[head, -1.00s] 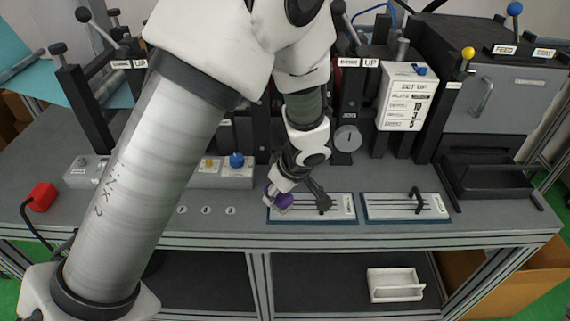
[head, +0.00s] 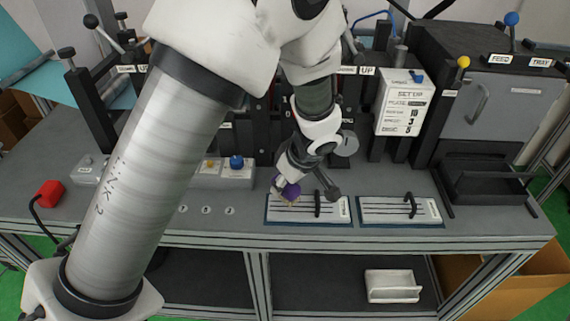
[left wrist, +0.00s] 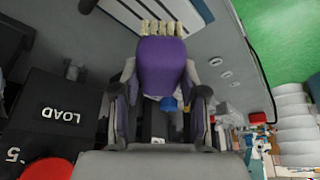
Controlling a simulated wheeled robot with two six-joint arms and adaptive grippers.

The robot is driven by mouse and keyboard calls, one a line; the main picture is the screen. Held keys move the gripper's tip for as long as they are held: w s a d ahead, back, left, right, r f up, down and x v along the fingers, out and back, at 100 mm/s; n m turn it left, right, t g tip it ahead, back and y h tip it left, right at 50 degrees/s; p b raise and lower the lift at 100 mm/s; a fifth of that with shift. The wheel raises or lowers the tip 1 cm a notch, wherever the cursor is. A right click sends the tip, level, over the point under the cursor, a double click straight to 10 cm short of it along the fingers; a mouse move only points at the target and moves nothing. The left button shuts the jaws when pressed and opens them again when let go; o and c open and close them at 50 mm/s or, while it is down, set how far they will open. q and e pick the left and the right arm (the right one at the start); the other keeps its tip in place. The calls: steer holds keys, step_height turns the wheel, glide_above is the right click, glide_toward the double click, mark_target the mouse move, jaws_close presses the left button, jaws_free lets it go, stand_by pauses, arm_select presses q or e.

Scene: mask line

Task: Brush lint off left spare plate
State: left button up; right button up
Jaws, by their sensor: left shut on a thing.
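The left spare plate (head: 334,211) is a white plate with dark slots and a black handle (head: 317,203), lying in a blue-edged place at the bench front. My left gripper (head: 286,184) is shut on a purple brush (head: 291,191) over the plate's left part. In the left wrist view the gripper (left wrist: 162,105) grips the purple brush (left wrist: 162,66), whose pale bristles (left wrist: 162,27) point to the top, in front of the plate. I cannot tell whether the bristles touch it. No lint can be made out. My right gripper is not in view.
A similar right plate (head: 430,212) with a black handle lies beside it. A black tray (head: 485,190) stands at the right. A control box with yellow and blue knobs (head: 236,173) is left of the plate. A white bin (head: 392,286) sits on the lower shelf.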

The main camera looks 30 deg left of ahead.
arm_select(q)
step_height(320, 180, up, 3)
steer(key=shift+w+d+f+p, duration=0.1)
steer(key=shift+w+p, duration=0.05)
steer(key=shift+p, duration=0.65)
steer(key=shift+r+p, duration=0.5)
steer(key=shift+r, duration=0.25)
steer(key=shift+f, duration=0.1)
